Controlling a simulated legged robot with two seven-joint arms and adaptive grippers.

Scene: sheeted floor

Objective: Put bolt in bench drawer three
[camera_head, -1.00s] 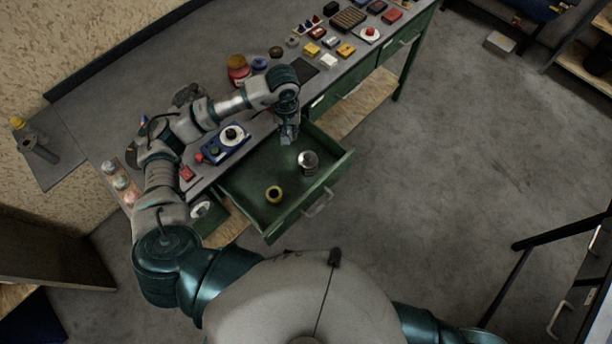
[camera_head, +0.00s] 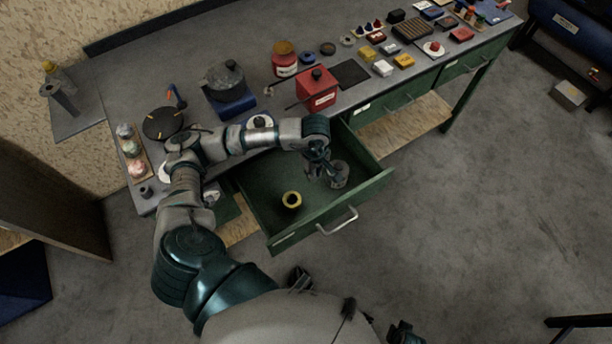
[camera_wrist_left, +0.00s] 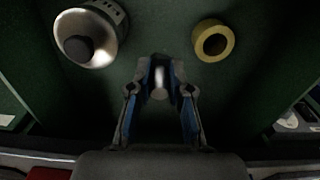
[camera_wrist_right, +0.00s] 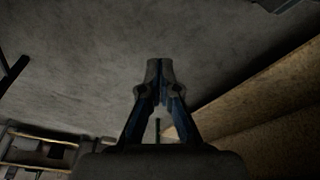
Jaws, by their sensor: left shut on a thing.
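The green bench drawer (camera_head: 262,214) is pulled open from the front of the grey bench. My left gripper (camera_head: 319,176) is over the drawer's inside, pointing down. In the left wrist view my left gripper (camera_wrist_left: 161,72) is shut on a small pale metal piece, the bolt (camera_wrist_left: 159,86), with the green drawer floor beyond it. Most of the bolt is hidden by the fingers. In the right wrist view my right gripper (camera_wrist_right: 160,72) has its fingertips together with nothing visible between them, away from the drawer.
The drawer holds a yellow ring (camera_head: 292,200) and a round metal part (camera_head: 339,174), which also shows in the left wrist view (camera_wrist_left: 108,45). A red box (camera_head: 317,92), a dark pot (camera_head: 224,80) and several small items crowd the bench top.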

